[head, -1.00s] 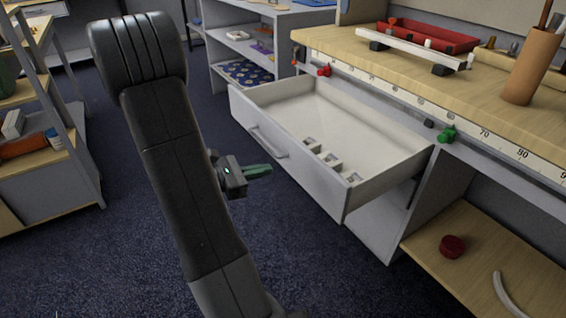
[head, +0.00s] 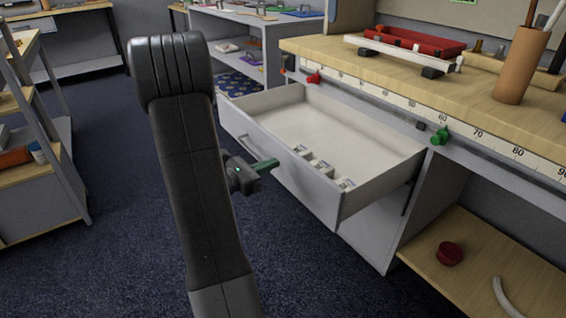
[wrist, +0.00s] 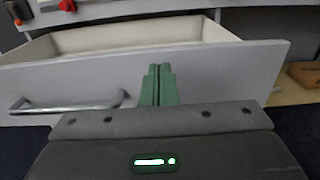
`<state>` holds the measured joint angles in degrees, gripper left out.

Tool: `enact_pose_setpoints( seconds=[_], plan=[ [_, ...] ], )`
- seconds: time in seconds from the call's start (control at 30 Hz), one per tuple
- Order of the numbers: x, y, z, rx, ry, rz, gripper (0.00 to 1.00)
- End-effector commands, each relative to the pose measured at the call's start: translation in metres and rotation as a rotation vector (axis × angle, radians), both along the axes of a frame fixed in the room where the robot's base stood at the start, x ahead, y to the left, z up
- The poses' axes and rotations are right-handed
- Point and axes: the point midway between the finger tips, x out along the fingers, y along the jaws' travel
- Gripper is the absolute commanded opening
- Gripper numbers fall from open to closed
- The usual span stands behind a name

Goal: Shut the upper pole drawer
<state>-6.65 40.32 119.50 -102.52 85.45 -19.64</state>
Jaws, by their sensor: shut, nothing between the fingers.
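The upper drawer (head: 270,172) is pulled well out from under the workbench. Its front is white-grey with a bar handle, and several small pale blocks lie in its front right part. My gripper (head: 268,165) is shut and empty, its green fingers pointing at the outside of the drawer front. In the wrist view the shut fingers (wrist: 159,85) stand in front of the drawer front (wrist: 215,75), to the right of the bar handle (wrist: 68,106). I cannot tell whether the fingertips touch the panel.
The wooden bench top (head: 400,75) with a ruler strip along its edge lies above the drawer. A red clamp (head: 313,78) and a green clamp (head: 440,135) sit on that edge. A lower shelf holds a red round thing (head: 449,253).

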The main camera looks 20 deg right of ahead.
Motion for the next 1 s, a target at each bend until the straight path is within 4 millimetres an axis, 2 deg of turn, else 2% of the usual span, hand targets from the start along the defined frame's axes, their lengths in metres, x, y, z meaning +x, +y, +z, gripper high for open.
enact_pose_setpoints(
  seconds=[0.2,0.4,1.0],
  plan=[
    [0.009,-0.029,-0.002,-0.001,-0.001,-0.004,0.00],
    [0.015,-0.043,-0.001,0.000,0.000,-0.002,0.00],
    [0.016,-0.045,0.000,0.000,0.001,0.000,0.00]
  ],
)
